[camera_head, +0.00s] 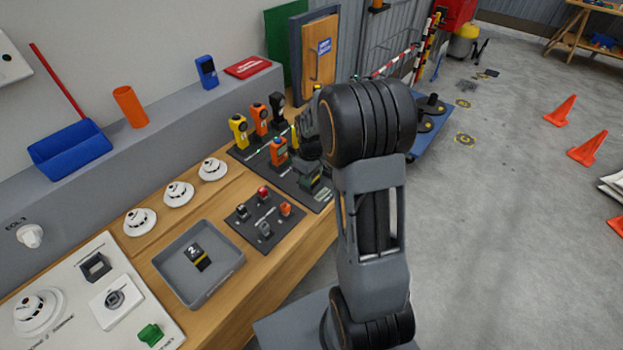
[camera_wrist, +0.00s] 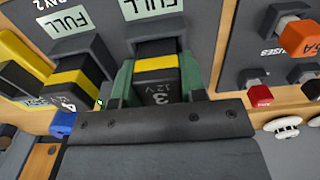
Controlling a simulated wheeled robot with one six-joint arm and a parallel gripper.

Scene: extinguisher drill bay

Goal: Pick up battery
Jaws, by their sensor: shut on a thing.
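In the wrist view, a black battery (camera_wrist: 157,88) with a yellow band, marked "3" and "12 V", sits between the green-padded fingers of my gripper (camera_wrist: 157,75). The fingers are shut on its two sides. Its far end is at a dark holder below a "FULL" label; I cannot tell whether it is still seated. A second battery (camera_wrist: 72,88), marked "4", stands in the holder to its left. In the head view, my arm hides most of the gripper and the held battery. Another battery (camera_head: 198,258), marked "2", lies in the grey tray (camera_head: 172,268).
Yellow, orange and black handheld devices (camera_head: 238,131) stand upright behind the gripper. A dark panel with small coloured switches (camera_head: 265,229) lies nearer on the wooden bench. White round detectors (camera_head: 178,194) line the wall side. Orange cones (camera_head: 588,148) stand on the floor at right.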

